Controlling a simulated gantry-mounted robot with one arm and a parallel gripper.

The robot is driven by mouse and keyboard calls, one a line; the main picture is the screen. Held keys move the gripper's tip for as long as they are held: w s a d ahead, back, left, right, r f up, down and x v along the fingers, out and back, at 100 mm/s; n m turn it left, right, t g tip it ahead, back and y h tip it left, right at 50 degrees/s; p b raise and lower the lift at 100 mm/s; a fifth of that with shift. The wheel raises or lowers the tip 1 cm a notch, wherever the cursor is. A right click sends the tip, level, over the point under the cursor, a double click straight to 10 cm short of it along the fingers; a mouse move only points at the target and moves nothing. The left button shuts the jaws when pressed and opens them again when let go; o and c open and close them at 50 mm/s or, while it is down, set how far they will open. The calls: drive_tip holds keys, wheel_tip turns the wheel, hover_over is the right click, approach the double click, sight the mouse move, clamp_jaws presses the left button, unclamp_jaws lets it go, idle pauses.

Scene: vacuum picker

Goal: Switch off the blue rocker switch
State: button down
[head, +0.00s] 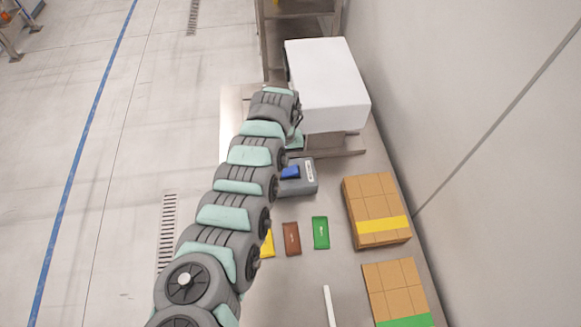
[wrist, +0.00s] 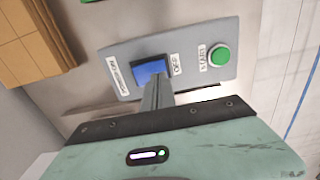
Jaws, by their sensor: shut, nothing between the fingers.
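The blue rocker switch (wrist: 151,67) sits in a grey control panel (wrist: 195,50) in the wrist view. A label reading OFF is to its right, and another label, apparently ending in ON, is to its left. In the head view the blue switch (head: 290,172) and the panel (head: 304,186) show just beyond the arm. My gripper (wrist: 156,80) is shut and empty. Its fingertips overlap the lower edge of the switch in the wrist view. I cannot tell whether they touch it. Which side of the rocker is pressed is not clear. The arm hides the gripper in the head view.
A green START button (wrist: 219,56) is on the same panel. A white box (head: 325,85) stands behind the panel. Yellow, brown (head: 291,239) and green (head: 320,232) flat pieces lie in front. Cardboard boxes (head: 365,195) stand at the right, near the wall.

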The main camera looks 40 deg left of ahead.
sight(284, 171)
wheel_tip(284, 171, up, 4)
drive_tip(key=p, duration=0.4)
drive_tip(key=shift+r, duration=0.25)
idle(0.3)
